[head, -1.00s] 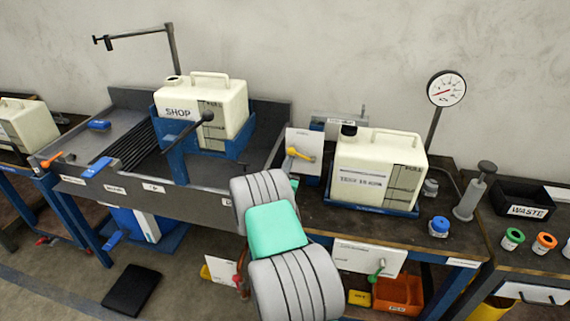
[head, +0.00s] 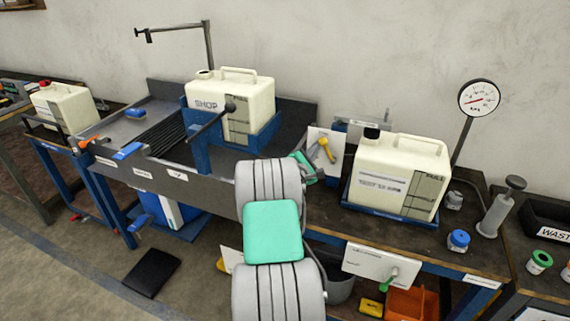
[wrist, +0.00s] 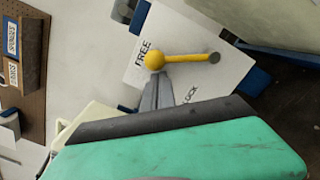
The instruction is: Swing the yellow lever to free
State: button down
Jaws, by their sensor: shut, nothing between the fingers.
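The yellow lever (wrist: 180,59) is on a white panel (wrist: 190,28) in the wrist view. Its ball end is at the left and its pivot at the right. The ball lies between the printed words FREE and LOCK, close to FREE. My gripper (wrist: 157,82) is shut and empty, its tips right at the ball; I cannot tell whether they touch. In the head view the lever (head: 326,151) stands steeply, ball up, on the panel (head: 318,134).
A white jug (head: 398,170) in a blue tray stands just right of the panel. The SHOP jug (head: 232,100) sits in a blue cradle to the left. A gauge (head: 479,98) and a blue-capped jar (head: 458,240) are farther right. A second panel with a green lever (head: 388,276) hangs below.

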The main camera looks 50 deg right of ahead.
jog(key=shift+s+d+r+m+b, duration=0.15)
jog(key=shift+s+r+m+b, duration=0.4)
jog(key=shift+m, duration=0.5)
jog(key=shift+s+d+r+m+b, duration=0.15)
jog(key=shift+s+r+m+b, duration=0.15)
jog(key=shift+s+m, duration=0.55)
jog(key=shift+s+d+r+m+b, duration=0.15)
jog(key=shift+s+r+m+b, duration=0.3)
jog(key=shift+m, duration=0.75)
jog(key=shift+f, duration=0.1)
jog(key=shift+w, duration=0.1)
jog(key=shift+w+a+f+b, duration=0.2)
jog(key=shift+w+b, duration=0.1)
jog(key=shift+b, duration=0.1)
jog(key=b, duration=0.3)
send_near(324, 144)
jog(key=w+a, duration=0.2)
jog(key=w, duration=0.1)
jog(key=shift+s+a, duration=0.2)
jog(key=shift+a, duration=0.35)
